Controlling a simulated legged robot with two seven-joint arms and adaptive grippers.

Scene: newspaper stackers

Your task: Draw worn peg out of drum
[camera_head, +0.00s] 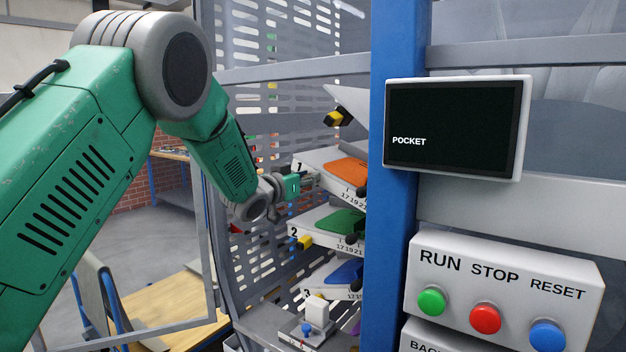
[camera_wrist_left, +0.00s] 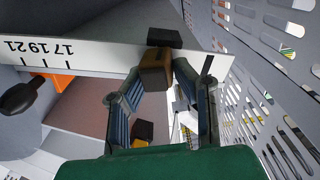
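The drum is a stack of numbered white trays (camera_head: 318,219) behind the blue post, with scale marks on their edges. My left gripper (camera_head: 298,179) is at the top tray, marked 1. In the left wrist view my gripper's two fingers (camera_wrist_left: 158,88) stand on either side of a worn-looking brown peg (camera_wrist_left: 155,74) with a dark end, at the tray's white edge. The fingertips look very close to its sides; I cannot tell if they press on it. A yellow and black peg (camera_wrist_left: 142,131) shows lower between the fingers. My right gripper is out of view.
A perforated grey panel (camera_head: 262,110) stands close beside the drum. The blue post (camera_head: 398,220) carries a screen (camera_head: 450,125) reading POCKET. A button box (camera_head: 505,285) with RUN, STOP and RESET is at right. Yellow pegs (camera_head: 305,242) sit at other trays.

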